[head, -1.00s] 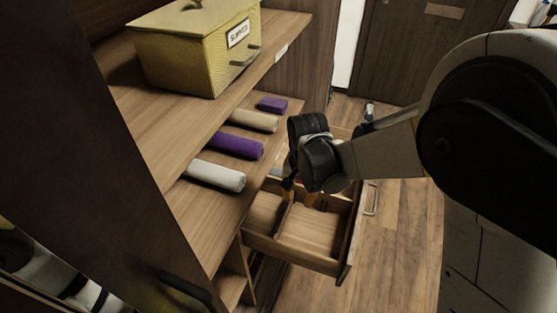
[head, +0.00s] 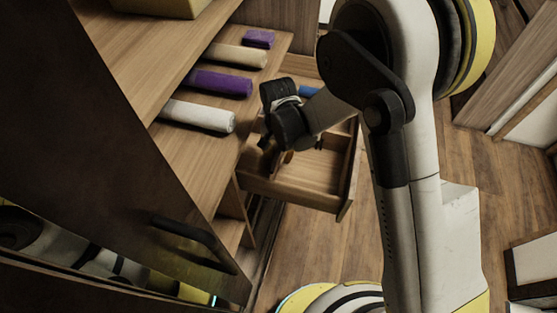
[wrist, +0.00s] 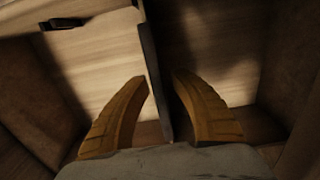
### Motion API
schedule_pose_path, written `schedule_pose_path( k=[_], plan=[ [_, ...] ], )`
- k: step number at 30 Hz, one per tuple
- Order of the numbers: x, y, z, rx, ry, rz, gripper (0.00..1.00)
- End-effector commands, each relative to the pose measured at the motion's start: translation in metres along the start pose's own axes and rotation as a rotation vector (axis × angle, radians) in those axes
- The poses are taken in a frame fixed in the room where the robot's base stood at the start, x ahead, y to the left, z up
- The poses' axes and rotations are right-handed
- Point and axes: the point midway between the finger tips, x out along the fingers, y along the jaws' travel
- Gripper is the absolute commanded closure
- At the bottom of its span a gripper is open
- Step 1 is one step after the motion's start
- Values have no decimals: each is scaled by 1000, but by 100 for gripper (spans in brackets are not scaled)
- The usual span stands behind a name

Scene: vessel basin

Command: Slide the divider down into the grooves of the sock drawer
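The wooden drawer (head: 312,200) is pulled open below the shelf. My gripper (head: 280,150) is over its left part in the head view, pointing down. In the wrist view the two orange-brown fingers of my gripper (wrist: 160,82) are apart. A thin upright panel with a dark edge, seemingly the divider (wrist: 152,70), runs between them. A gap shows on the right finger's side; the left fingertip is very close to the panel. I cannot tell how deep the panel sits in the grooves. My gripper and wrist hide much of it in the head view.
A white roll (head: 198,116), a purple roll (head: 220,82), a beige roll (head: 236,55) and a small purple piece (head: 258,39) lie on the shelf left of the drawer. A blue item (head: 309,91) shows behind my wrist. A dark cabinet door (head: 100,150) stands at left.

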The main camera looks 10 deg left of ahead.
Motion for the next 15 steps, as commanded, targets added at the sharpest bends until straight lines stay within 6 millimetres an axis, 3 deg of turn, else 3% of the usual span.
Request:
schedule_pose_path(
  k=[2, 8, 11, 15],
  plan=[
    [8, 0, 0, 0, 0, 0, 70],
    [7, 0, 0, 0, 0, 0, 71],
    [6, 0, 0, 0, 0, 0, 100],
    [6, 0, 0, 0, 0, 0, 100]
  ],
)
